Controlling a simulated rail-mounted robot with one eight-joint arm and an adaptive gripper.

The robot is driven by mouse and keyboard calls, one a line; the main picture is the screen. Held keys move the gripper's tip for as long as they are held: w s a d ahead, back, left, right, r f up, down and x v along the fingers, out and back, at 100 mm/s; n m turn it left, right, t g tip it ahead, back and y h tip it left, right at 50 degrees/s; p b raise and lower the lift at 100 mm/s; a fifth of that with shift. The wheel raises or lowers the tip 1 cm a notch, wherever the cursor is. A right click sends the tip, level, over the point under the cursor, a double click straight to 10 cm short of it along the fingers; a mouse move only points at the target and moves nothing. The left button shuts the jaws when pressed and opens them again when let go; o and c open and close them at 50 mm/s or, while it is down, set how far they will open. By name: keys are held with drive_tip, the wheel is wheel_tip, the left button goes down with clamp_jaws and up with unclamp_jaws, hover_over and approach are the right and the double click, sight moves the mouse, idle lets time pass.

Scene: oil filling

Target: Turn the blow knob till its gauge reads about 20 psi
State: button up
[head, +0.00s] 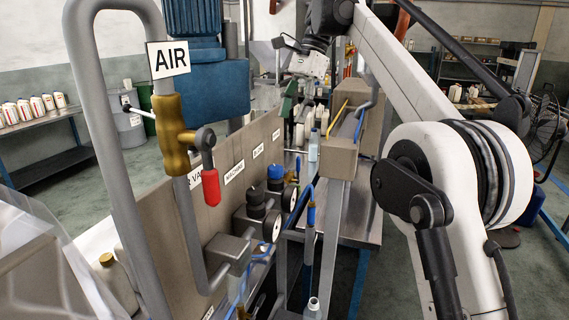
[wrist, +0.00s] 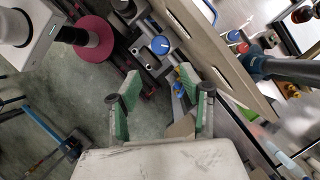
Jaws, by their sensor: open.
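Two regulator knobs stand side by side on the panel in the head view: a nearer black knob (head: 255,202) and a farther one with a blue top (head: 275,173). The BLOW label (head: 258,151) is on the panel above them; I cannot tell for sure which knob it marks. Round gauges face right beside them, a nearer one (head: 272,227) and a farther one (head: 290,198); their readings are too small to read. In the wrist view a blue knob (wrist: 160,45) with a white mark shows beyond my gripper (wrist: 163,92). My gripper's green-padded fingers are apart and empty.
An AIR pipe with a brass valve (head: 173,135) and red handle (head: 210,187) rises at the left front. A metal bench (head: 345,225) stands farther right.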

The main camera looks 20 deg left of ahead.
sight(275, 167)
drive_tip(key=x, duration=1.4)
drive_tip(key=shift+r, duration=0.1)
drive_tip(key=c, duration=0.8)
drive_tip(key=shift+n+h, duration=0.3)
drive_tip(key=shift+n, duration=0.4)
drive_tip(key=shift+c, duration=0.2)
drive_tip(key=shift+g, duration=0.3)
drive_tip(key=o, duration=0.8)
drive_tip(key=shift+o, duration=0.2)
